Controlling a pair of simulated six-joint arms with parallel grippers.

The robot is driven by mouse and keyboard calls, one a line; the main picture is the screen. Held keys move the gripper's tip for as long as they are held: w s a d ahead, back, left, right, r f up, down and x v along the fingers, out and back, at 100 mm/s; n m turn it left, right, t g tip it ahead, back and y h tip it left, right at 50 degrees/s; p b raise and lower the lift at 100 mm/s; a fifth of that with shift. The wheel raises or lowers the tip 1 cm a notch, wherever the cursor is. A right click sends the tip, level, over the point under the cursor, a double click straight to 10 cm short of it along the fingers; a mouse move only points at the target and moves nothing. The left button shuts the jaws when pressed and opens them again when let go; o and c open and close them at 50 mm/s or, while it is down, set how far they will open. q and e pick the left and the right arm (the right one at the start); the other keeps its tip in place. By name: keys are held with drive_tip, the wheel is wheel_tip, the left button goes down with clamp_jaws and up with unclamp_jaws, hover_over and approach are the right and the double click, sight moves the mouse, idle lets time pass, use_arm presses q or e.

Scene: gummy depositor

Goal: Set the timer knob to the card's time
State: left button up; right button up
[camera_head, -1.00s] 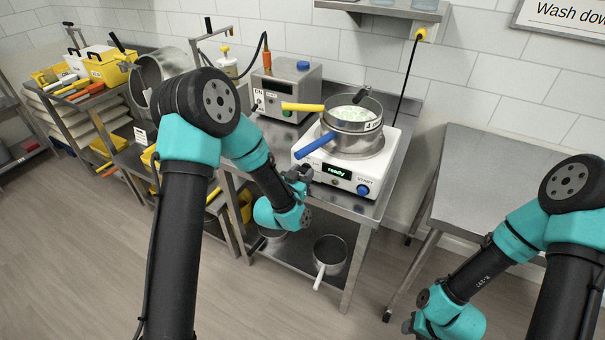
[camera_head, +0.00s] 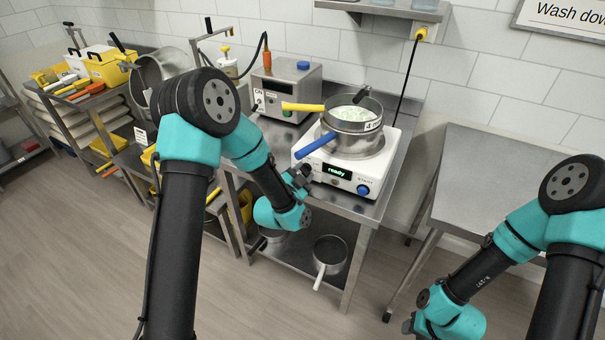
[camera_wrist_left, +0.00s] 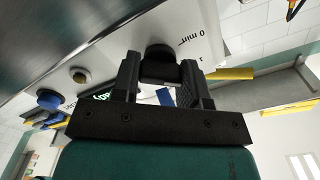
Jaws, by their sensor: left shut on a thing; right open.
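The black timer knob (camera_wrist_left: 159,54) is on the front face of the white hot-plate unit (camera_head: 309,150), with dial print reading "0 min" beside it in the left wrist view. My left gripper (camera_wrist_left: 160,78) is shut on the knob, one finger on each side. In the head view my left gripper (camera_head: 303,177) hides the knob at the unit's left front corner. A card (camera_head: 373,125) on the pot begins with "4"; the rest is too small to read surely. My right gripper (camera_head: 409,326) is low near the bottom edge, barely visible, open and away from the unit.
The unit has a display (camera_head: 337,172) reading "ready" and a blue START button (camera_head: 363,190). A steel pot (camera_head: 352,142) stands on it, with blue and yellow handles nearby. A grey control box (camera_head: 287,92) stands behind left. The right table (camera_head: 500,185) is clear.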

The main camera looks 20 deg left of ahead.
idle(0.3)
use_arm(q)
drive_tip(key=o, duration=0.9)
